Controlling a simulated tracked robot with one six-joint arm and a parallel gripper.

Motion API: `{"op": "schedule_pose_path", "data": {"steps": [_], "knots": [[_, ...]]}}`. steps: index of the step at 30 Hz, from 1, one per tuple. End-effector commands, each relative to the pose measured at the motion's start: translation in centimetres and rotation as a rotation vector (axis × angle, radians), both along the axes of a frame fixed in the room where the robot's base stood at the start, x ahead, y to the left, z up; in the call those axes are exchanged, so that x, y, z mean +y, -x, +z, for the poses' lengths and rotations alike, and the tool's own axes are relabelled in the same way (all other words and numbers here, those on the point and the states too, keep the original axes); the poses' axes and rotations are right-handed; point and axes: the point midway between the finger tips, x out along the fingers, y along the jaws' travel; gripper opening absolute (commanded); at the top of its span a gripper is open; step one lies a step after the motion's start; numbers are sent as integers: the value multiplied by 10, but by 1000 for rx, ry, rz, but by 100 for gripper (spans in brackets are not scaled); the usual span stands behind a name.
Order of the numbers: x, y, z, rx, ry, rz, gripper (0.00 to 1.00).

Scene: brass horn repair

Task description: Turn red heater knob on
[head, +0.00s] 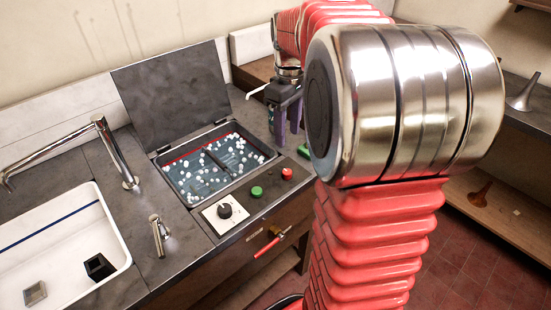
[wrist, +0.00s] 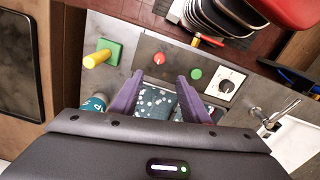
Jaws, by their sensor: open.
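The red knob (head: 287,174) stands on the grey counter strip in front of the tank, right of a green knob (head: 257,191). In the wrist view the red knob (wrist: 159,58) shows just beyond the fingertips, between their two lines. My gripper (head: 286,134) hangs over the counter, behind the red knob in the head view. In the wrist view my gripper (wrist: 160,77) has its two purple fingers apart, with nothing between them. The fingers are not touching the knob. The knob's height relative to the fingertips is hard to judge.
A sunken tank (head: 205,191) of water with white floating bits has its dark lid (head: 175,92) raised. A black dial (head: 225,210) sits left of the green knob. A yellow-handled piece (wrist: 97,59) stands on a green block nearby. A red-handled valve (head: 268,246) projects from the front.

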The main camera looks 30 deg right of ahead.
Motion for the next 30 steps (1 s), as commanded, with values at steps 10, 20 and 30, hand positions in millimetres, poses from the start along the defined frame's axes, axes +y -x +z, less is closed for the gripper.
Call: {"op": "schedule_pose_path", "data": {"steps": [10, 20, 30], "knots": [[-3, -1, -1, 4, -2, 2, 42], [-3, 0, -21, 6, -3, 1, 42], [-3, 0, -72, 6, -3, 1, 42]]}}
